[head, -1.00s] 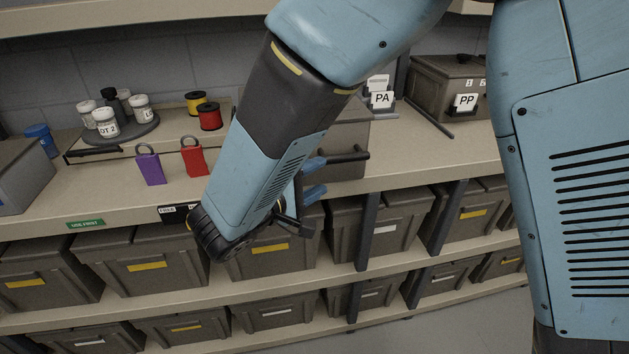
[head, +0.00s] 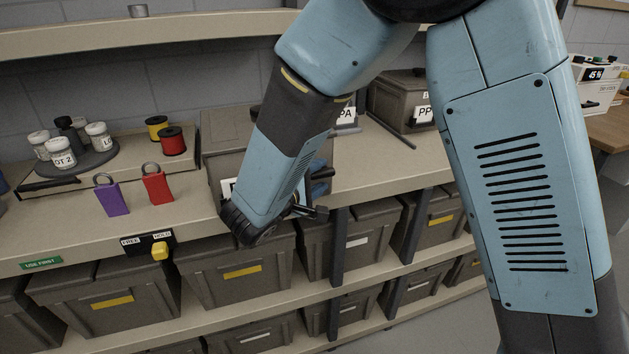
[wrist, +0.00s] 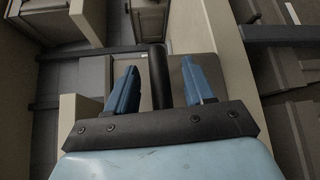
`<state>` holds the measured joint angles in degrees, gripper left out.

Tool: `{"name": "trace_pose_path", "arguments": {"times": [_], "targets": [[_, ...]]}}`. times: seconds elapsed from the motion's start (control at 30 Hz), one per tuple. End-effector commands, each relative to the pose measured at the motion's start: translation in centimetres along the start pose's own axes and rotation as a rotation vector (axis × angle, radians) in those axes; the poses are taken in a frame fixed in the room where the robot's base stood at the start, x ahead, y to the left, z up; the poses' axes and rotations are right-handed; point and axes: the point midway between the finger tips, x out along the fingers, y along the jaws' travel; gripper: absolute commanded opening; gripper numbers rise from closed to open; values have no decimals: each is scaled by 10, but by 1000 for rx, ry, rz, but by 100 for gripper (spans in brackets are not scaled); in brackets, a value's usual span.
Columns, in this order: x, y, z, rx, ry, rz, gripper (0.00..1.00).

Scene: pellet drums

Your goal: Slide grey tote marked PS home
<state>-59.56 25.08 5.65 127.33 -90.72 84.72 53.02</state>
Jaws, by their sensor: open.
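A grey lidded tote (head: 222,132) stands on the upper shelf behind my forearm. Only the edge of its white label (head: 228,188) shows, so I cannot read its mark. My gripper (head: 321,180) is at the tote's right side in the head view, mostly hidden by my forearm. In the wrist view my gripper (wrist: 162,88) is open, its two blue fingers apart. A dark bar handle (wrist: 158,75) stands between them, closer to the left finger. I see no clear contact.
Totes marked PA (head: 346,116) and PP (head: 424,112) stand farther right. A purple padlock (head: 112,195) and a red padlock (head: 157,184) sit left of the tote. A FREE/HOLD plate with a yellow knob (head: 160,251) is on the shelf edge. Several bins fill the lower shelves.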

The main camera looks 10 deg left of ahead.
Motion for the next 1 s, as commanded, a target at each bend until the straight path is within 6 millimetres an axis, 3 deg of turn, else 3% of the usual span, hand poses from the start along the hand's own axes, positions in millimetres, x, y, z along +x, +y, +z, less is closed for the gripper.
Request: {"name": "trace_pose_path", "arguments": {"times": [0.23, 0.8, 1.0], "targets": [[0, 0, 0, 0, 0, 0, 53], [0, 0, 0, -1, 1, 0, 0], [0, -1, 0, -1, 1, -1, 0]]}}
